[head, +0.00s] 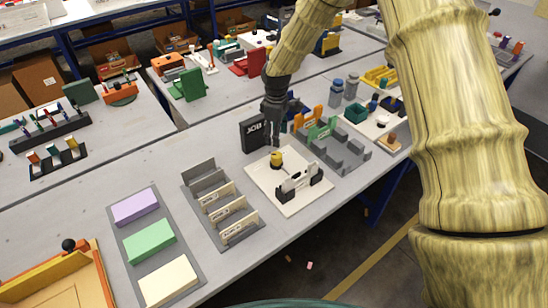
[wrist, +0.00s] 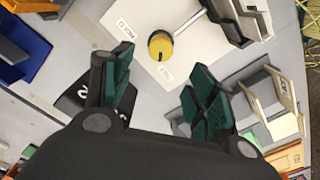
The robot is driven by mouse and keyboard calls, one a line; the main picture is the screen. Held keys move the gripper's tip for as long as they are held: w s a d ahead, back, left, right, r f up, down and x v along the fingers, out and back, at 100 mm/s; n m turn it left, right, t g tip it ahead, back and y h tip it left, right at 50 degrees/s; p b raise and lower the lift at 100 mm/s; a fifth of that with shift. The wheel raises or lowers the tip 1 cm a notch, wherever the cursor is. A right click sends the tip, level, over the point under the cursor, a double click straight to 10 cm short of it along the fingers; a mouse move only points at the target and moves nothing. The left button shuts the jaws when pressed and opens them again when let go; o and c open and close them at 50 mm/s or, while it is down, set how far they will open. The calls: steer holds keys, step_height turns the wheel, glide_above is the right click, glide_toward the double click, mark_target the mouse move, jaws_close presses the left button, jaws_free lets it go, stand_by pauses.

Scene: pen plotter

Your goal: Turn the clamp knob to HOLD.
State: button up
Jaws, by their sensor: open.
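The clamp knob is a round yellow knob (wrist: 160,46) with a dark pointer, on a white plotter board (wrist: 140,75) in the wrist view. Two small white labels sit beside it, one near the upper left and one below; their words are too small to read surely. In the head view the yellow knob (head: 276,159) stands near the back of the board (head: 262,178). My gripper (wrist: 158,88) is open and empty, its green-padded fingers apart, with the knob beyond the fingertips. In the head view my gripper (head: 274,140) is above and just behind the knob, apart from it.
A black JOB block (head: 254,133) stands behind the board. A black and white carriage (head: 300,183) is on the board's front part. A grey slotted rack (head: 220,207) is to the left, and a grey tray with green and orange parts (head: 345,154) to the right.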

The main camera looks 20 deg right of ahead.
mark_target(276, 155)
steer(key=shift+s+f+p, duration=0.15)
steer(key=shift+f+p, duration=0.15)
steer(key=shift+f, duration=0.1)
steer(key=shift+f+p, duration=1.55)
steer(key=shift+f, duration=3.35)
steer(key=c, duration=1)
steer(key=shift+c, duration=0.2)
